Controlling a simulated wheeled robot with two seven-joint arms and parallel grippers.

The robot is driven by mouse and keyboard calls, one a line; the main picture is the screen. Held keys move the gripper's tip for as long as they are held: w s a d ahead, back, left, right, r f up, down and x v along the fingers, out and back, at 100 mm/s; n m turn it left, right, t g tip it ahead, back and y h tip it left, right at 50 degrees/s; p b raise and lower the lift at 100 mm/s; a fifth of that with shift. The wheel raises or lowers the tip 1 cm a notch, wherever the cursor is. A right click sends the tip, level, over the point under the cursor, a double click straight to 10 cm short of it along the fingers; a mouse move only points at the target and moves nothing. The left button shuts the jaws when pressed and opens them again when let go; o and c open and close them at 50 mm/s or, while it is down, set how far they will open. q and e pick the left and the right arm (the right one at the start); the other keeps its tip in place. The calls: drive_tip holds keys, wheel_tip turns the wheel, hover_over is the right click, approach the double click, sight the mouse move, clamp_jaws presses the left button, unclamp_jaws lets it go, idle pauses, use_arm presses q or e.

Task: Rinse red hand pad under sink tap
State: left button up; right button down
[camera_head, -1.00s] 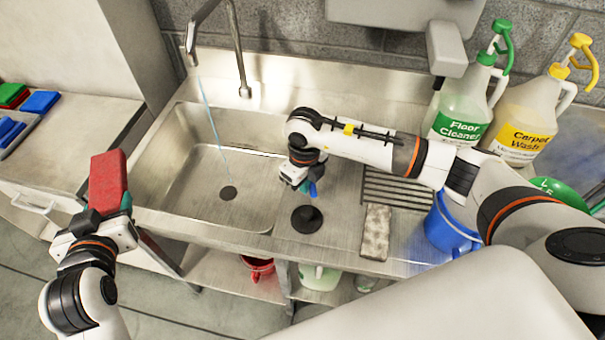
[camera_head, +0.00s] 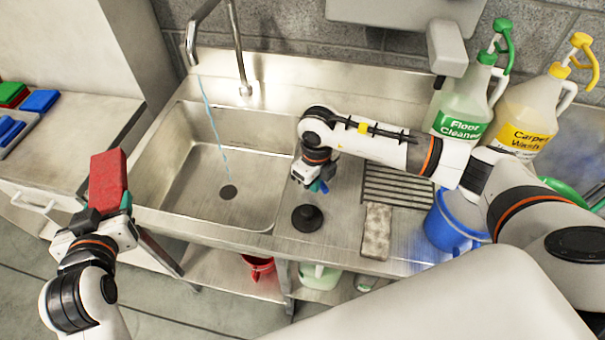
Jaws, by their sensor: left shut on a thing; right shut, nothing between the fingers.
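The red hand pad (camera_head: 108,180) is a red block held upright in my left gripper (camera_head: 107,211), which is shut on its lower end. It is to the left of the sink basin (camera_head: 190,185), outside its rim. The sink tap (camera_head: 233,40) arches over the basin from the back, and a thin blue stream of water (camera_head: 215,125) runs from it down toward the drain (camera_head: 228,192). My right gripper (camera_head: 319,187) is shut and empty, pointing down over the counter just right of the basin, near a black round stopper (camera_head: 307,218).
A floor cleaner jug (camera_head: 463,115) and a carpet wash jug (camera_head: 532,115) stand at the back right. A blue bucket (camera_head: 452,225), a grey sponge block (camera_head: 376,232) and a drain rack (camera_head: 397,187) are on the right. Coloured pads (camera_head: 40,101) lie on the left counter.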

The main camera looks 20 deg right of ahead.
use_arm(q)
drive_tip(key=shift+d+f, duration=0.1)
drive_tip(key=shift+f, duration=0.05)
use_arm(e)
drive_tip(key=shift+s+d, duration=0.1)
drive_tip(key=shift+d, duration=1.1)
